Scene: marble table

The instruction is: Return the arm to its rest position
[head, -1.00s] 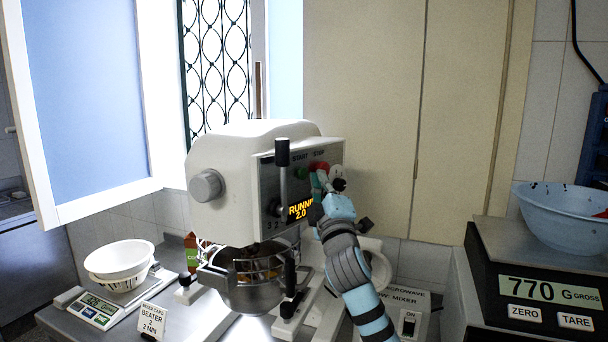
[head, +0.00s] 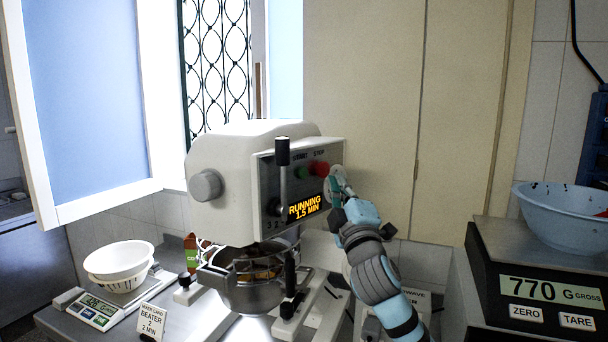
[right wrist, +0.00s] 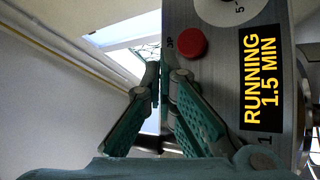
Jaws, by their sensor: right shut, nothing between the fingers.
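My right gripper (head: 338,188) is in front of the right part of the mixer's control panel, just below and right of the red STOP button (head: 322,169). It is shut and empty. My left gripper is not in view.
A metal bowl (head: 248,297) sits under the mixer head. A small scale (head: 98,312) with white bowls is at left, beside a BEATER card (head: 151,320). A large scale (head: 490,285) reading 770 G bears a blue bowl (head: 560,215) at right. Cabinet doors stand behind.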

